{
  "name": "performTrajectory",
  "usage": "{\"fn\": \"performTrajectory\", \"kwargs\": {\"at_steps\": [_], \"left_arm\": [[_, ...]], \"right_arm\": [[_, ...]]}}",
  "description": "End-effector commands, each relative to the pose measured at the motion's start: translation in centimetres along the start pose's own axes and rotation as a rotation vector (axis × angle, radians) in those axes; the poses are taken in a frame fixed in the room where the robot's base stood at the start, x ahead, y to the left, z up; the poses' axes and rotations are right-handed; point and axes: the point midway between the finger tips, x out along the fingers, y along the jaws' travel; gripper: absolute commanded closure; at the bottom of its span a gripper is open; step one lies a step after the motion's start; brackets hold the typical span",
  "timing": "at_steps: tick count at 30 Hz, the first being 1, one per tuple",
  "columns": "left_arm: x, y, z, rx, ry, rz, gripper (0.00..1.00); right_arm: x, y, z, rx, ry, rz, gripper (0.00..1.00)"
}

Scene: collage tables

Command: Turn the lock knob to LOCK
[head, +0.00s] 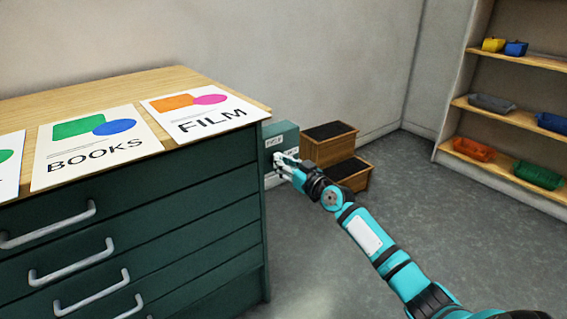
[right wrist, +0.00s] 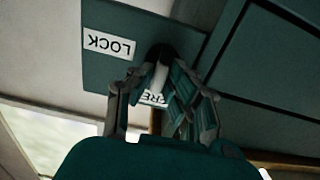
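The lock is a teal box (head: 281,133) at the right end of the green drawer cabinet (head: 200,220). In the right wrist view its teal plate (right wrist: 100,75) shows a white LOCK label (right wrist: 108,45), upside down. The knob (right wrist: 160,68) has a dark round base and a pale grip bar. A second white label (right wrist: 152,98), partly hidden by the fingers, shows letters like "RE". My right gripper (right wrist: 158,82) is open, with its fingers on either side of the knob's bar; contact is unclear. It also shows at the box in the head view (head: 281,162). My left gripper is out of view.
BOOKS (head: 88,145) and FILM (head: 204,112) posters lie on the cabinet's wooden top. Wooden steps with dark treads (head: 330,150) stand behind my right gripper. Shelves (head: 510,115) with coloured bins stand at the right. The grey floor between is clear.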

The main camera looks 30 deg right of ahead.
Motion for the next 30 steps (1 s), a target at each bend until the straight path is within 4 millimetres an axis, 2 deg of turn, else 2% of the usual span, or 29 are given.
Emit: {"fn": "performTrajectory", "kwargs": {"at_steps": [3,17,30], "left_arm": [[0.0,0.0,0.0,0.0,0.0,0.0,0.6],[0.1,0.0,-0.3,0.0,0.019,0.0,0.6],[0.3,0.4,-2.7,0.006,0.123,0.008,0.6]], "right_arm": [[0.0,0.0,0.0,0.0,0.0,0.001,1.0],[0.0,0.1,0.0,0.059,0.001,0.0,1.0],[0.0,0.5,0.1,0.404,0.002,0.0,1.0]]}}
